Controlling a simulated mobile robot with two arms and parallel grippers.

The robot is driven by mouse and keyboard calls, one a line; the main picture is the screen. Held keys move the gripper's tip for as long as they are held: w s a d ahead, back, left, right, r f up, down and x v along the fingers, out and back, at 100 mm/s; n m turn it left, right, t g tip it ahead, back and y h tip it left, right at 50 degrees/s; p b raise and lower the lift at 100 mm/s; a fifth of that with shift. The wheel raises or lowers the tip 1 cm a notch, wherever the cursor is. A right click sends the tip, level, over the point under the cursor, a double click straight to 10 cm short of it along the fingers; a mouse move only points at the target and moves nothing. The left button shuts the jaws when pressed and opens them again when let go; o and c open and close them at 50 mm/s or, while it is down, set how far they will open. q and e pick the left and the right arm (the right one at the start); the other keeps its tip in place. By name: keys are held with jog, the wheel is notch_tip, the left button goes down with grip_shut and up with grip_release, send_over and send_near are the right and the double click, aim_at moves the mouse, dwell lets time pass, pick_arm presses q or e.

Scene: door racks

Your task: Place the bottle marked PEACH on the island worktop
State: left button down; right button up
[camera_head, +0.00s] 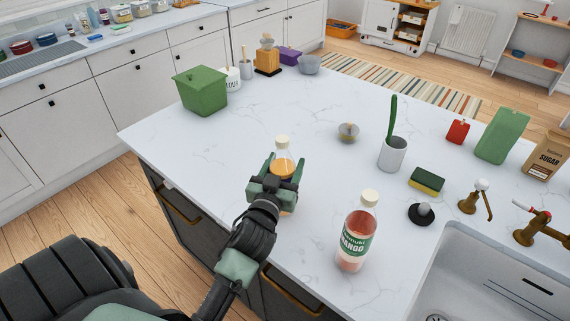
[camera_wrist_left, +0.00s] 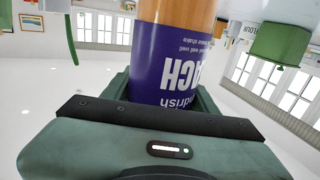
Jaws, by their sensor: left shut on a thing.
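The bottle marked PEACH (camera_head: 283,158) is upright at the near side of the white island worktop (camera_head: 250,130), with a pale cap and orange contents. My left gripper (camera_head: 275,175) is shut around it. In the left wrist view the bottle's purple label (camera_wrist_left: 178,62) fills the middle, its letters upside down and partly cut off, between the gripper fingers (camera_wrist_left: 165,95). The gripper hides the bottle's lower part in the head view, so I cannot tell whether its base touches the worktop. My right gripper is not in view.
A MANGO bottle (camera_head: 357,232) stands to the right near the front edge. A cup (camera_head: 392,153), a sponge (camera_head: 426,180), a black stopper-like thing (camera_head: 421,213) and the sink (camera_head: 480,270) lie further right. A green bin (camera_head: 202,91) stands at the back left. The worktop left of the bottle is clear.

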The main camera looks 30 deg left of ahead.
pick_arm(q)
jog(key=c, duration=0.9)
grip_release()
jog(key=shift+f, duration=0.15)
jog(key=o, duration=0.5)
jog(key=shift+c, duration=0.2)
